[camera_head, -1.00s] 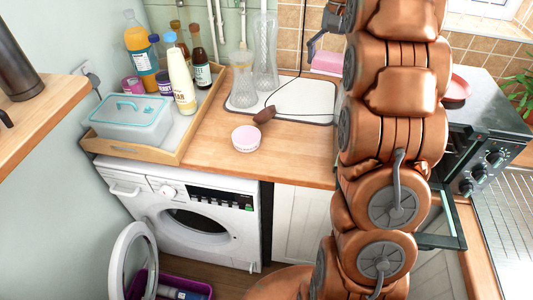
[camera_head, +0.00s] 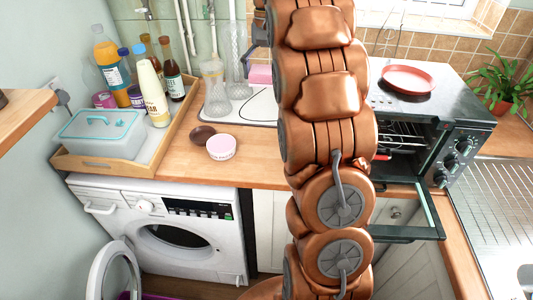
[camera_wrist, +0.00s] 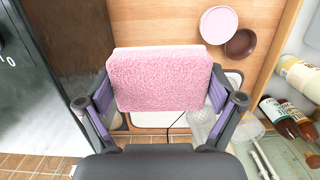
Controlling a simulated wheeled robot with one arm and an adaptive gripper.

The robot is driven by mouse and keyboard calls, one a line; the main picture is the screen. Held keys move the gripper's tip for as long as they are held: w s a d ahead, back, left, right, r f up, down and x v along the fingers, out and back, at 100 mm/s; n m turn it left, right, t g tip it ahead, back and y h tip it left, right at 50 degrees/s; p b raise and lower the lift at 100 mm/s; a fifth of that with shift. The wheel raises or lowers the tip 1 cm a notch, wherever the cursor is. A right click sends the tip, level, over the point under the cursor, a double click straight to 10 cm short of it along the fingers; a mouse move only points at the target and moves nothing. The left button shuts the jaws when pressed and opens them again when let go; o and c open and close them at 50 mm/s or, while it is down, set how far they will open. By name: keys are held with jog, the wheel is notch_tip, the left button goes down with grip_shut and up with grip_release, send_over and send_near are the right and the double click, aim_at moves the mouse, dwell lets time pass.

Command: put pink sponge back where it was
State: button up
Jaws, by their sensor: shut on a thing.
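The pink sponge (camera_wrist: 160,80) is a fluffy block with a pale layer at its far edge. It fills the middle of the wrist view. My gripper (camera_wrist: 160,88) is shut on it, with one finger at its left end and one at its right end. In the head view the sponge (camera_head: 260,74) shows as a small pink block beside my arm, above the back of the counter near the white tray (camera_head: 260,108). My arm covers part of the sponge and the tray there. The sponge looks held in the air.
A pink tub (camera_head: 221,147) and a brown bowl (camera_head: 202,134) sit on the wooden counter. Glass vases (camera_head: 214,85) stand left of the sponge. A wooden tray (camera_head: 100,162) of bottles is farther left. A toaster oven (camera_head: 450,130) with its door open and a red plate (camera_head: 408,79) on top stands right.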

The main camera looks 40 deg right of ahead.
notch_tip(320, 180, down, 4)
jog(key=b, duration=0.3)
jog(key=p, duration=0.6)
send_over(268, 155)
notch_tip(268, 155, down, 18)
jog(key=shift+w+r, duration=0.1)
jog(key=shift+w, duration=0.05)
notch_tip(268, 155, down, 3)
jog(key=shift+f+p, duration=0.15)
jog(key=shift+p, duration=0.2)
jog(key=shift+f, duration=0.1)
jog(key=shift+f+b, duration=0.3)
jog(key=shift+f, duration=0.1)
jog(key=o, duration=0.7)
jog(key=shift+o, duration=0.8)
